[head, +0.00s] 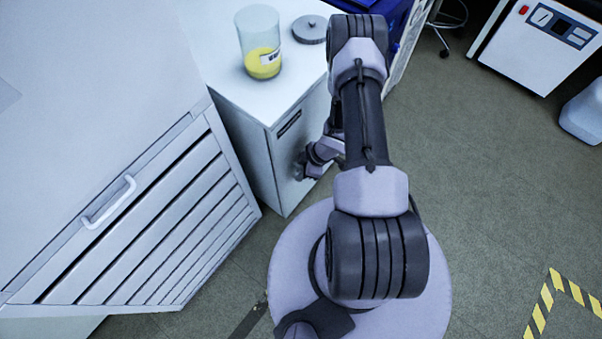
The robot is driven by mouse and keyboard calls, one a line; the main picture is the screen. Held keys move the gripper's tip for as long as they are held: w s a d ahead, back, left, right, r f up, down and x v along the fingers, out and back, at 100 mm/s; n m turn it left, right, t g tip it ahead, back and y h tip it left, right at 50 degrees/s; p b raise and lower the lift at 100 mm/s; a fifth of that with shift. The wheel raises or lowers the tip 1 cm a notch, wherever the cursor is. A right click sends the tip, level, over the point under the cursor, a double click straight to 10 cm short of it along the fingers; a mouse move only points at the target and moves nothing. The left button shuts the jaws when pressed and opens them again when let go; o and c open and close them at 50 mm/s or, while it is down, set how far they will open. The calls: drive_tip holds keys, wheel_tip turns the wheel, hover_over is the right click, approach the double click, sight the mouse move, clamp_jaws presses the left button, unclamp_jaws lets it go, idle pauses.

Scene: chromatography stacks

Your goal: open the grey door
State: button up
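A grey-white louvred front panel (150,215) with a white bar handle (109,202) is at the left, and it looks closed. A low pale grey cabinet (245,150) stands to its right. Its front face (300,135) is seen at a steep angle, with a dark slot or label (289,123) near the top. I cannot tell for sure which of these fronts is the grey door. My gripper (301,168) is close to the low cabinet's front, below the dark slot. It is small and partly hidden by my arm, so contact and finger opening cannot be made out.
A clear jar with yellow contents (263,62) and a grey round lid (310,29) are on the low cabinet. A blue object (392,12) is behind my arm. A white instrument (540,45) and a pale container (583,112) are at right. The floor (490,190) between is free.

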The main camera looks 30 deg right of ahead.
drive_tip(key=shift+c, duration=0.2)
clamp_jaws()
idle(1.3)
